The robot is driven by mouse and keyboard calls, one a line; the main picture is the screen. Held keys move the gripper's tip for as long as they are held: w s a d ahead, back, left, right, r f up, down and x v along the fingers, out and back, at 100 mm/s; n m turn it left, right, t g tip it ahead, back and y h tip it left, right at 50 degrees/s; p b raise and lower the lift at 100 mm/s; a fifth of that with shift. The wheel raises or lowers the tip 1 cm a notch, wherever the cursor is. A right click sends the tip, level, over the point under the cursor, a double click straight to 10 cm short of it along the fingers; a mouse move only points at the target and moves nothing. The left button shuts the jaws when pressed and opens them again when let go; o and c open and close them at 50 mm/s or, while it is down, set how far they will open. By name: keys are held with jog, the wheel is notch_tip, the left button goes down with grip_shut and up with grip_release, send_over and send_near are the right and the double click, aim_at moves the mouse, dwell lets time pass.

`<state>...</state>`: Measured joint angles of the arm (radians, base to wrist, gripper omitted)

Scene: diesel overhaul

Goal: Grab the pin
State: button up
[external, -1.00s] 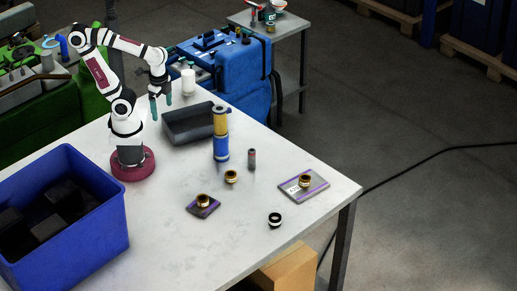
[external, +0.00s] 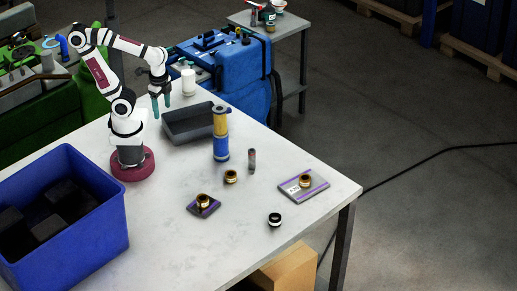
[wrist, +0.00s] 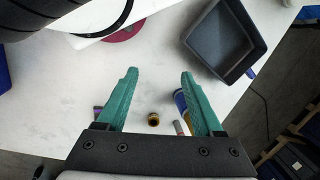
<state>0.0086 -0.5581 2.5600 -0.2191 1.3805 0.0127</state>
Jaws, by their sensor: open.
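A small upright grey cylinder with a darker reddish top, which looks like the pin (external: 252,160), stands on the table right of the blue-and-yellow cylinder. It also seems to show in the wrist view as a grey-and-red pin (wrist: 179,128), partly cut off by the gripper's body. My gripper (external: 161,107) is open and empty, with teal fingers pointing down.
A dark tray (external: 187,132) and a tall blue-and-yellow cylinder (external: 221,147) stand between gripper and pin. Brass rings (external: 231,177), two flat plates (external: 315,193) and a black-and-white ring (external: 275,220) lie nearby. A blue bin (external: 100,220) fills the left front. The table's front middle is clear.

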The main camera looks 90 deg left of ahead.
notch_tip(320, 180, up, 6)
jog(key=w+d+n+g+h, duration=0.25)
jog(key=w+n+h, duration=0.45)
jog(key=w+n, duration=0.4)
jog(key=w+a+n+t+h, duration=0.7)
jog(key=w+a+n, duration=0.3)
jog(key=w+n, duration=0.5)
jog(key=n, duration=0.2)
send_near(253, 160)
jog(key=shift+t, duration=0.25)
jog(key=x, duration=1.1)
jog(key=shift+s+d+f, duration=0.1)
jog(key=shift+d, duration=0.15)
grip_shut()
